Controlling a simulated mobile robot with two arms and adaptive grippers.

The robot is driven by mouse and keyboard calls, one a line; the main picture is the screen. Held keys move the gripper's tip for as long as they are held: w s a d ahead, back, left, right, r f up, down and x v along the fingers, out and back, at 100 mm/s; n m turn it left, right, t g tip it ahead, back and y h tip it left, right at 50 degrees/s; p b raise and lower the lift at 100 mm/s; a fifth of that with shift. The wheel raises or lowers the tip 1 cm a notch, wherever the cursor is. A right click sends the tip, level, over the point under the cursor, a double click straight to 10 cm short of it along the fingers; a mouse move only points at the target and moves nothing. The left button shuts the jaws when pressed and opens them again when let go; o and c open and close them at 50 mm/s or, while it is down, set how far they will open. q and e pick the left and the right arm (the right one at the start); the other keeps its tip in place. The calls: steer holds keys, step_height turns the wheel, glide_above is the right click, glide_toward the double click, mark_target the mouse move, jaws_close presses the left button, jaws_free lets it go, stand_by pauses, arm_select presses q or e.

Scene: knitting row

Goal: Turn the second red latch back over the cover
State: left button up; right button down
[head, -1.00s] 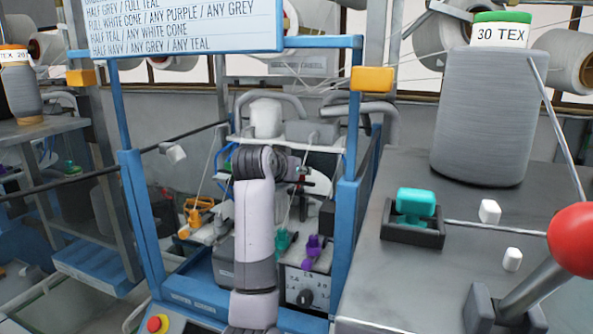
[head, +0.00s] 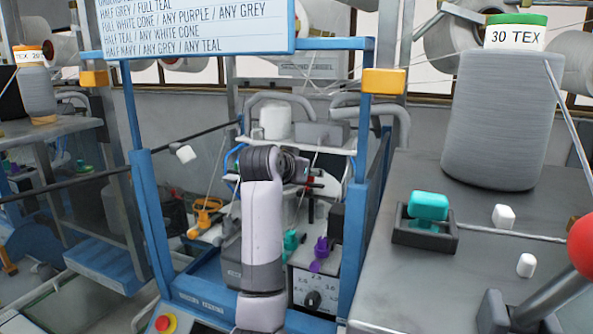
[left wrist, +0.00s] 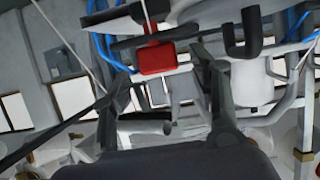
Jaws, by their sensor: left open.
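A red latch (left wrist: 158,58) shows in the left wrist view, above and between the fingers of my left gripper (left wrist: 165,92). The fingers are spread apart with nothing held between them. A dark bar lies across the latch's upper part, and a thin pale rod rises above it. In the head view my left arm comes up through the middle, in front of the blue frame; its wrist hides most of the gripper and the latch. I cannot tell the cover from the other parts, nor which latch this is. My right gripper is not in view.
The blue frame (head: 361,220) surrounds the machine. At right, a grey bench holds a large cone (head: 502,120), a teal block (head: 428,205) in a black tray and a red-knobbed lever (head: 582,243).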

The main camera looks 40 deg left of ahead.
arm_select(q)
steer(key=v, duration=1.1)
steer(key=shift+s+f, duration=0.1)
